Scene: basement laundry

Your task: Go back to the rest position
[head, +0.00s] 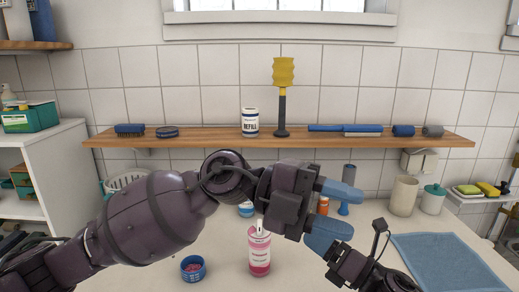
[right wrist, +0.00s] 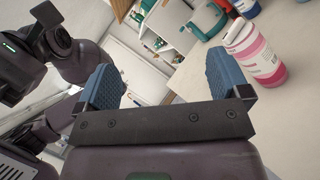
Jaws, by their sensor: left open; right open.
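My left arm comes in from the left in the head view. My left gripper (head: 339,211) is open, with two blue fingers pointing right above the counter and nothing between them. Part of my right arm shows at the lower right of the head view, cut off by the bottom edge. The right wrist view shows my right gripper (right wrist: 162,66) open and empty, with a blue finger on each side. A pink and white bottle (head: 260,254) stands upright on the counter, below my left gripper in the picture. The bottle (right wrist: 256,55) also shows beyond the right finger in the right wrist view.
A small blue tub (head: 193,269) with pink contents is left of the bottle. A blue cloth (head: 440,262) lies at the right. Jars (head: 404,195) stand at the back right. A wooden shelf (head: 215,139) holds brushes, a white refill tub and a yellow-headed tool.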

